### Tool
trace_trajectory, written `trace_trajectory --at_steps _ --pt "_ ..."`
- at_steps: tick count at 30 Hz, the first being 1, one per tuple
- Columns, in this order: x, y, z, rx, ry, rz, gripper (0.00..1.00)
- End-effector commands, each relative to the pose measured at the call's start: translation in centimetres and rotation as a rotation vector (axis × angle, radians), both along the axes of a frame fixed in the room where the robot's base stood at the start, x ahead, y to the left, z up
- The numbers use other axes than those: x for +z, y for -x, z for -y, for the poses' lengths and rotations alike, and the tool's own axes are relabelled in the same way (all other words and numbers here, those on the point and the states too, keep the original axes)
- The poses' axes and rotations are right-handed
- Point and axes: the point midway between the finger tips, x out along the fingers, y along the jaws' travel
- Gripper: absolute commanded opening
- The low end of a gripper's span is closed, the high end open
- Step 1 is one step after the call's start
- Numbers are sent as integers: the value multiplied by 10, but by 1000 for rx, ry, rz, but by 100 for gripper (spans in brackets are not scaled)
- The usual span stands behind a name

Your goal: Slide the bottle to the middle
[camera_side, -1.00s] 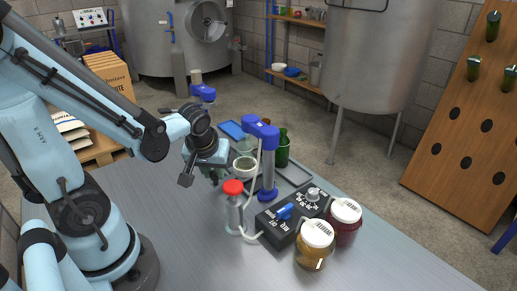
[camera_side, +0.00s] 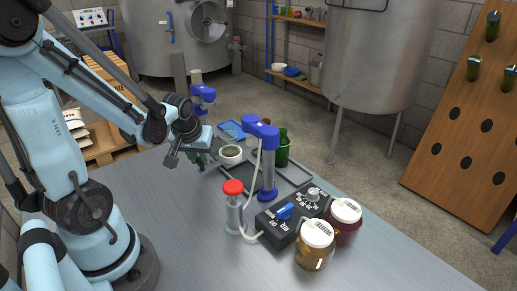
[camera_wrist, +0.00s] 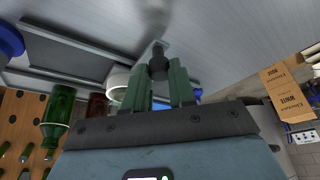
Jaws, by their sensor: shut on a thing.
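A green bottle (camera_side: 283,148) stands at the far side of the table, behind the blue-topped column in the side view. It also shows at the left of the wrist view (camera_wrist: 58,115), with a brown bottle (camera_wrist: 96,106) beside it. My gripper (camera_side: 204,158) is low over the table's far left part, apart from the green bottle. In the wrist view its green fingers (camera_wrist: 168,84) are shut on a small dark knobbed piece (camera_wrist: 158,64) with a grey end. What this piece belongs to is unclear, and my gripper hides it in the side view.
A dark-edged tray (camera_side: 294,173) lies around the column (camera_side: 268,165). A white round container (camera_side: 231,155) is right of my gripper. A red-capped cylinder (camera_side: 233,205), a black control box (camera_side: 285,222) and two white-lidded jars (camera_side: 315,245) stand nearer.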

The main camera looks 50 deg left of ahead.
Motion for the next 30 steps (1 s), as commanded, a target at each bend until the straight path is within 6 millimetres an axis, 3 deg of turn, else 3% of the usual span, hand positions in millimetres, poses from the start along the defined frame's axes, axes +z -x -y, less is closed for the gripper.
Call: trace_trajectory --at_steps 4,5,10,22,30 --pt "0 -2 0 -3 -1 7 0" --pt "0 -2 0 -3 -1 7 26" --pt "0 -1 0 -1 -2 4 50" --pt "4 1 1 0 -1 0 50" --pt "23 7 7 0 -1 0 50"
